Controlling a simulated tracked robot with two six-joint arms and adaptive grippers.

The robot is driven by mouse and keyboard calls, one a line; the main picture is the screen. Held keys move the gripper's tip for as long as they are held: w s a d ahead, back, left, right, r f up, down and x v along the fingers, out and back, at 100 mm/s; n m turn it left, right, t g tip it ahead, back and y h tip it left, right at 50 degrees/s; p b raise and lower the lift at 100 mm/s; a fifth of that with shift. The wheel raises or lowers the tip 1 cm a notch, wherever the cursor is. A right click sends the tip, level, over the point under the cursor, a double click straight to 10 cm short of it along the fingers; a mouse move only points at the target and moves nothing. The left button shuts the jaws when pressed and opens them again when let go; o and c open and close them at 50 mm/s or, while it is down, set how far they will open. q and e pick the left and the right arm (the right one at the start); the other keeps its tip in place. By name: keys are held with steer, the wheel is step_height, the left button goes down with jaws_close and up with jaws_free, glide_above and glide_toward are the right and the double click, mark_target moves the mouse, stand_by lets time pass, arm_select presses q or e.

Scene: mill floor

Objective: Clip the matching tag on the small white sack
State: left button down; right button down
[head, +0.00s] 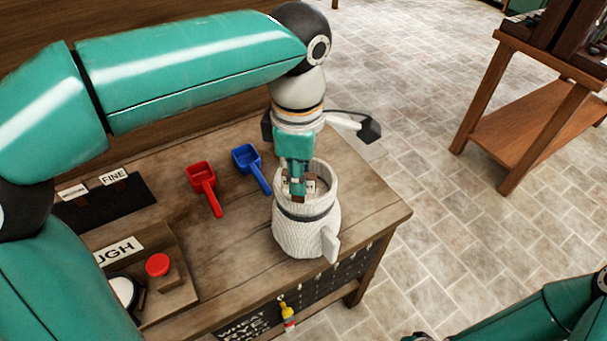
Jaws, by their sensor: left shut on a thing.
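The small white sack (300,233) stands upright near the front right corner of the wooden table, with a dark band below its open rim and a pale flap at its lower right. My left gripper (297,192) points down at the sack's mouth, its fingertips overlapping the opening. It is shut on a small brown and white thing, which looks like a clip tag; the fingers hide most of it and I cannot read it. Whether it touches the rim is unclear. A FINE tag (115,176) and another lettered tag (73,191) stand on a black mat at the left.
A red scoop (203,186) and a blue scoop (250,166) lie left of the sack. A wooden box (178,298) with a partly hidden sign and a red-topped object stands at the front left. A chalkboard hangs on the table's front. A wooden stand (520,150) is at the right.

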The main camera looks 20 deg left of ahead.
arm_select(q)
steer(key=shift+f, duration=0.1)
steer(key=shift+f+b, duration=1.45)
steer(key=shift+f, duration=0.4)
steer(key=c, duration=1)
jaws_free()
steer(key=shift+r, duration=0.15)
steer(key=shift+r, duration=0.25)
step_height(320, 180, up, 11)
steer(key=shift+r, duration=0.1)
